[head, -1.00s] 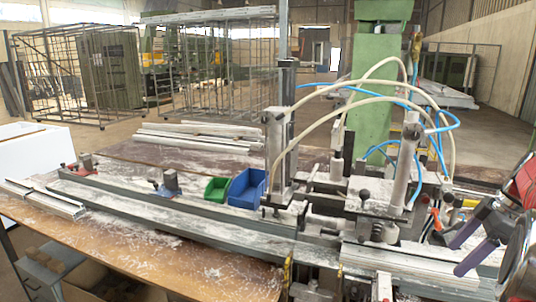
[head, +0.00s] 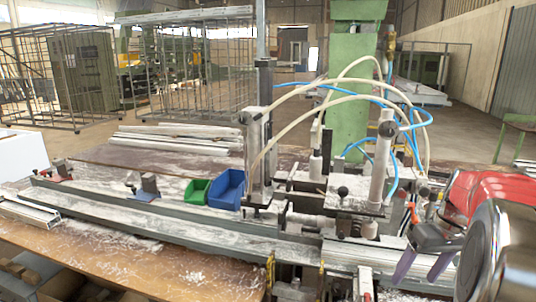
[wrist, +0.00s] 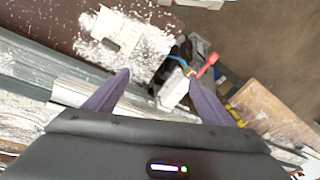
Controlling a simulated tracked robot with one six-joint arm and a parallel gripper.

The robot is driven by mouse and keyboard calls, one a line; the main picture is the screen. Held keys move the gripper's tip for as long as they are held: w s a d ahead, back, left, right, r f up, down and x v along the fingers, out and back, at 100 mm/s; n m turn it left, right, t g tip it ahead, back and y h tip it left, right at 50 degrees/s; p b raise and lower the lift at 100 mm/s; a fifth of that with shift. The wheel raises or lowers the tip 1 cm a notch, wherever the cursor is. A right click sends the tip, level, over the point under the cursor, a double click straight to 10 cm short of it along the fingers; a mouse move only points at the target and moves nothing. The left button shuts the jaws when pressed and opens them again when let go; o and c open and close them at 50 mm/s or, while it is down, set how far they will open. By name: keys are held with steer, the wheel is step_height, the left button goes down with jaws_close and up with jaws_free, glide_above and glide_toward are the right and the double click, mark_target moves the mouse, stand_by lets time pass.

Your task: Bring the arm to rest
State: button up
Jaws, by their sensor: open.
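My gripper (head: 426,262) is at the right edge of the head view, above the right end of the clamp bench. Its two purple fingers point down and to the left, apart from each other, with nothing between them. In the wrist view my gripper (wrist: 165,86) is also open and empty. Below it lie the bench rail (wrist: 40,68), a pale metal profile (wrist: 75,92) and a red-handled part (wrist: 207,65). I cannot tell how high the fingers are above these.
The clamp unit (head: 350,195) with upright cylinders and looping hoses stands left of my gripper. A blue bin (head: 229,190) and a green bin (head: 194,191) sit farther left. Stacked profiles (head: 180,138) lie behind. A green column (head: 352,70) rises at the back.

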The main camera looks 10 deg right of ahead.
steer(key=s+a+r+t, duration=0.1)
steer(key=s+a, duration=0.2)
steer(key=a, duration=0.8)
steer(key=s+a+r+t+h, duration=0.1)
steer(key=s+a, duration=0.3)
steer(key=a, duration=0.7)
steer(key=s+a+r+n+t, duration=0.1)
steer(key=s+a, duration=0.3)
steer(key=a, duration=0.7)
steer(key=shift+s+r+t+h, duration=0.2)
steer(key=shift+t+h, duration=0.1)
steer(key=shift+t, duration=0.2)
steer(key=shift+a, duration=0.1)
steer(key=shift+c, duration=0.6)
